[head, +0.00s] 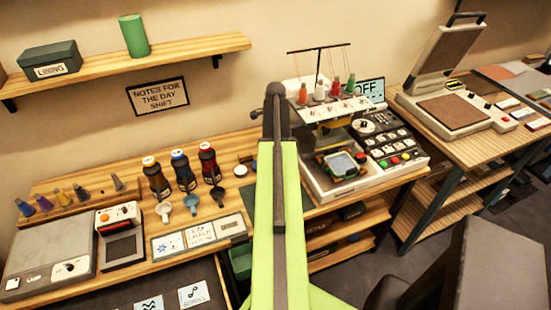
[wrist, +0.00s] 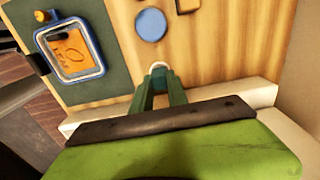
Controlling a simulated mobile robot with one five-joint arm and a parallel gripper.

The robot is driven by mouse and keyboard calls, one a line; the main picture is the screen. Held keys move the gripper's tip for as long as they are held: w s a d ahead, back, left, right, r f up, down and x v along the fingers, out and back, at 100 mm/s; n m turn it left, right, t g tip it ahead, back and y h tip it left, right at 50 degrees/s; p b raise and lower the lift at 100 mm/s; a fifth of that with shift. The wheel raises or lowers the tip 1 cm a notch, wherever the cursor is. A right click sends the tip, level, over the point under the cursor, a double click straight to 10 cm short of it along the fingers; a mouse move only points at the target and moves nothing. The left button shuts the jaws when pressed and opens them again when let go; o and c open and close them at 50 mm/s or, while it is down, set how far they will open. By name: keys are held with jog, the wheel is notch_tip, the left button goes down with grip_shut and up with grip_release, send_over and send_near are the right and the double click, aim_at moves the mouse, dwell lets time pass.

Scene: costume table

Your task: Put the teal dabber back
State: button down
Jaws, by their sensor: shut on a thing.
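In the wrist view my gripper (wrist: 158,76) has its two dark green fingers closed together over the wooden table. A small pale rounded tip (wrist: 158,66) shows at the fingertips. It appears to be part of the held teal dabber, mostly hidden by the fingers. In the head view my gripper (head: 277,92) points away and the dabber cannot be made out. The dabber rack (head: 85,205) is at the table's left back.
Several bottles (head: 182,171) stand right of the rack, with small scoops in front. An embroidery machine (head: 345,150) stands on the right. The wrist view shows a blue disc (wrist: 150,24) and a blue-framed orange piece (wrist: 72,51) on a green mat.

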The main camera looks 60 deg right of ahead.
notch_tip(320, 180, down, 4)
jog(key=b, duration=0.4)
jog(key=shift+r, duration=0.15)
jog(key=c, duration=1.3)
grip_release()
notch_tip(320, 180, up, 12)
jog(key=p, duration=1.2)
jog(key=shift+p, duration=0.3)
